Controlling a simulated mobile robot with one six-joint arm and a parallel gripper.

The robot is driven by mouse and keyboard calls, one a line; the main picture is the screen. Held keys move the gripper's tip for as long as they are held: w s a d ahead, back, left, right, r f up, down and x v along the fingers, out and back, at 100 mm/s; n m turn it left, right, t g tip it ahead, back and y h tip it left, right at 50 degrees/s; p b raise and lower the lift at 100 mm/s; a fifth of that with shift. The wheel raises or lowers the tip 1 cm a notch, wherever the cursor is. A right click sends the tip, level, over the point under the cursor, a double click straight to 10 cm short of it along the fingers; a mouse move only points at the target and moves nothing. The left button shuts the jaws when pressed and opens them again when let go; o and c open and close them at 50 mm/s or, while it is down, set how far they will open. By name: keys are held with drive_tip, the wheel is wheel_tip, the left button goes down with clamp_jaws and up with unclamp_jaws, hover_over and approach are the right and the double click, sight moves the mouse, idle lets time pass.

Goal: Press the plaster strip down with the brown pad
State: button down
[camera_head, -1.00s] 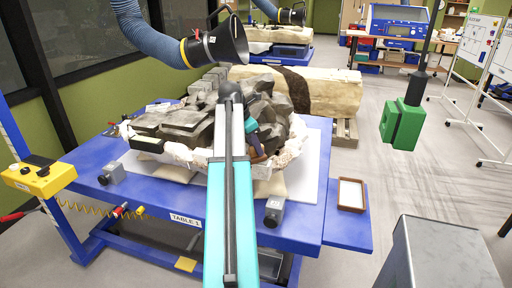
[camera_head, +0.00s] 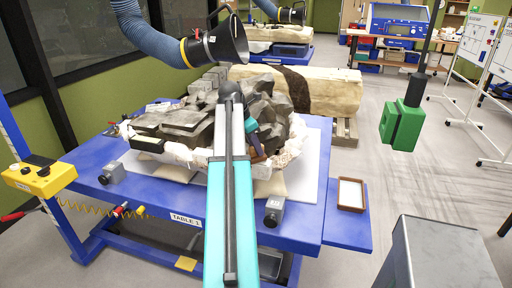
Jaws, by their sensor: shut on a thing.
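A dark grey fossil block (camera_head: 180,122) lies in a white plaster jacket (camera_head: 283,162) on the blue table. My gripper (camera_head: 254,140) is at the right-front part of the block, partly hidden behind my own arm. It is shut on the brown pad (camera_head: 258,154), which shows as a small brown piece just above the jacket's edge. I cannot tell if the pad touches the plaster. I cannot make out a separate plaster strip; it may be hidden by the arm or blend with the white jacket.
The blue table (camera_head: 90,172) carries grey clamp blocks (camera_head: 273,211) at its front. A brown-rimmed tray (camera_head: 351,207) sits on a side shelf. An extraction hose nozzle (camera_head: 227,42) hangs above the block. A green box on a pole (camera_head: 401,126) hangs at the right.

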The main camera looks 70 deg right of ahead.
drive_tip(key=shift+r+p, duration=2.95)
drive_tip(key=shift+r, duration=0.45)
drive_tip(key=w+a+f+b, duration=0.1)
drive_tip(key=w+a+f, duration=0.3)
drive_tip(key=w+a, duration=1.05)
drive_tip(key=w+a+f+b, duration=0.1)
drive_tip(key=w+a+f, duration=0.3)
drive_tip(key=w+a, duration=1)
drive_tip(key=w+a+f, duration=0.2)
drive_tip(key=w+a, duration=0.2)
drive_tip(key=a, duration=0.8)
drive_tip(key=w+a+f+b, duration=0.1)
drive_tip(key=w+a+f, duration=0.2)
drive_tip(key=a, duration=1)
drive_tip(key=w+a+f+n+b, duration=0.1)
drive_tip(key=w+a, duration=0.5)
drive_tip(key=a, duration=0.7)
drive_tip(key=shift+a+f+h, duration=0.25)
drive_tip(key=shift+f+h, duration=0.05)
drive_tip(key=shift+f, duration=0.35)
drive_tip(key=shift+d, duration=0.15)
